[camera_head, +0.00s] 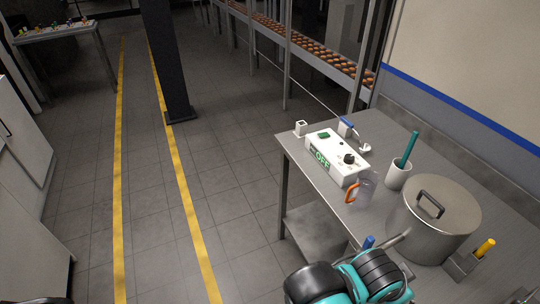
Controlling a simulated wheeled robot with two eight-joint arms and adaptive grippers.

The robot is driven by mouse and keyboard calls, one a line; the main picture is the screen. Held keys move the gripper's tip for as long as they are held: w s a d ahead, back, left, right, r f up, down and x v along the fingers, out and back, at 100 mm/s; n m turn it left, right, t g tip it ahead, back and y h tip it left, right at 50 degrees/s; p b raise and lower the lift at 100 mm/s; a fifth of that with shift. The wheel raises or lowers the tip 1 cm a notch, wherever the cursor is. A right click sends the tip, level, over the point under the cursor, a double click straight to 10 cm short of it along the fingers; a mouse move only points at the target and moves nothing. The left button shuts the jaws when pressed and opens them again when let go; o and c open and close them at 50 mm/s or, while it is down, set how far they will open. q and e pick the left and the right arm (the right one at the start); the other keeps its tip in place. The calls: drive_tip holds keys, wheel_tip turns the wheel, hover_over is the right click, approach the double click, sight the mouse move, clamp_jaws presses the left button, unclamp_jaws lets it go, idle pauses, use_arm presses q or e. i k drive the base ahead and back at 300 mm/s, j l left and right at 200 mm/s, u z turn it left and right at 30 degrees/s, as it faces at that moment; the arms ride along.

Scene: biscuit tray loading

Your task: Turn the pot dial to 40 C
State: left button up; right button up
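A white control box (336,157) stands on the steel table, left of the pot. Its black dial (349,158) is on the top face, and its green display (320,158) reads OFF. A lidded steel pot (445,236) with a dark handle on its lid stands on the right of the table. A teal and black arm part of mine shows at the bottom, in front of the table. No gripper fingers can be made out for either hand.
A white cup (397,176) with a teal-handled tool stands between box and pot. A clear jug (367,188) with an orange handle is beside the box. A yellow-topped item (485,247) stands right of the pot. A conveyor (300,42) with biscuits runs behind.

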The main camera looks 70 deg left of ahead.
sight(349, 159)
drive_tip(key=k+u, duration=0.1)
drive_tip(key=u, duration=0.3)
drive_tip(key=k+u, duration=0.1)
drive_tip(key=u, duration=0.3)
drive_tip(key=k+u, duration=0.1)
drive_tip(key=u, duration=0.35)
drive_tip(key=k+j+u, duration=0.1)
drive_tip(key=u, duration=0.3)
